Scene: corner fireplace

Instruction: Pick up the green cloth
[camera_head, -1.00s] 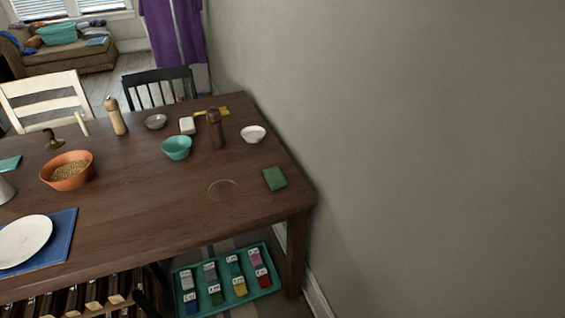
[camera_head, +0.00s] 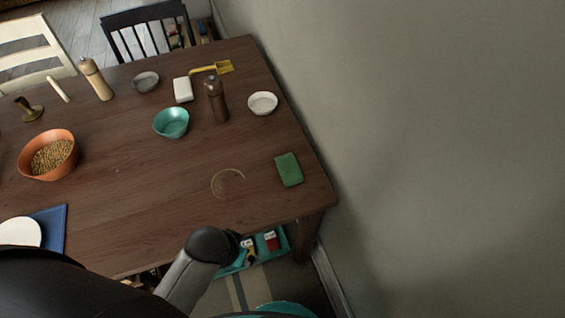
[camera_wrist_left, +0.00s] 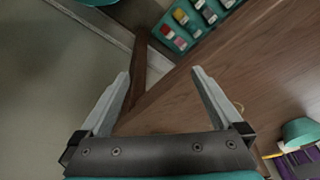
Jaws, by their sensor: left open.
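The green cloth (camera_head: 288,169) lies flat as a small folded rectangle on the brown wooden table (camera_head: 120,195), near its right end by the wall. I cannot make it out in the left wrist view. My left arm reaches in from the lower left in the head view, but its fingers do not show there. In the left wrist view my left gripper (camera_wrist_left: 162,92) is open, its two fingers apart with nothing between them. The table's edge and a leg show beyond the fingers. My right gripper is in neither view.
A faint ring mark (camera_head: 228,183) is left of the cloth. A teal bowl (camera_head: 171,123), a dark brown mill (camera_head: 216,100) and a white bowl (camera_head: 263,103) stand farther back. A teal tray (camera_head: 283,240) is below the table. The wall is close on the right.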

